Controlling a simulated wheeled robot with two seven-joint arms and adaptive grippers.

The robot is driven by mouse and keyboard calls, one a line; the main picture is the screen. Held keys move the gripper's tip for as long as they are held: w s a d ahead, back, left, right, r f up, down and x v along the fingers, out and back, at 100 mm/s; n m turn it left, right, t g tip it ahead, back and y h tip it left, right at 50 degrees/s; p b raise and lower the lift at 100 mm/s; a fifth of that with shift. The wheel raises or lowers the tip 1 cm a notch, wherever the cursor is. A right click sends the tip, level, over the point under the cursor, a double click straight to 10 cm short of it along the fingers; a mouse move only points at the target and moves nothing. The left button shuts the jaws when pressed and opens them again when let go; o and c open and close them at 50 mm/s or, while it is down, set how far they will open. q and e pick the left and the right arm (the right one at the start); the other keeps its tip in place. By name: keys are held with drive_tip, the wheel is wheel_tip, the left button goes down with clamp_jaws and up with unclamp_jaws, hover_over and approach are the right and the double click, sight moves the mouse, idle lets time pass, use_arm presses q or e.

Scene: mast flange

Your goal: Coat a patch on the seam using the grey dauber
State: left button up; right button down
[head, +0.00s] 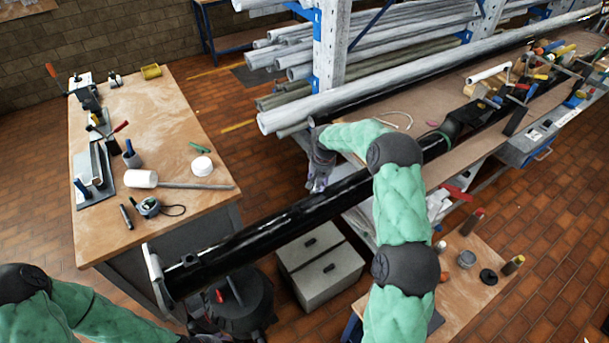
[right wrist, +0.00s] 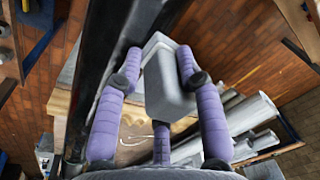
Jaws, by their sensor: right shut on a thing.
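The black mast tube (head: 300,218) runs from its end flange (head: 157,283) at lower left toward the upper right. A thin pale streak shows along its top; I cannot tell whether that is the seam. My right arm reaches over the tube, and my right gripper (head: 318,182) is at its far side. In the right wrist view its purple fingers (right wrist: 158,92) are shut on a light grey block, the grey dauber (right wrist: 166,82). The tube (right wrist: 98,65) lies left of it there; I cannot tell whether they touch. My left arm enters at lower left, its fingers outside the picture.
A grey drawer cabinet (head: 318,262) stands below the tube. A pipe rack (head: 331,45) is behind.

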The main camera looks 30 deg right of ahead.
drive_tip(key=shift+s+a+r, duration=0.15)
drive_tip(key=shift+s+r, duration=0.1)
drive_tip(key=shift+r, duration=0.35)
drive_tip(key=shift+r+p, duration=0.3)
drive_tip(key=shift+r, duration=0.05)
drive_tip(key=shift+w+r+p, duration=0.25)
drive_tip(key=shift+r+p, duration=0.05)
drive_tip(key=shift+r, duration=0.3)
drive_tip(key=shift+s+r+p, duration=0.1)
drive_tip(key=shift+r+p, duration=0.3)
drive_tip(key=shift+r, duration=0.65)
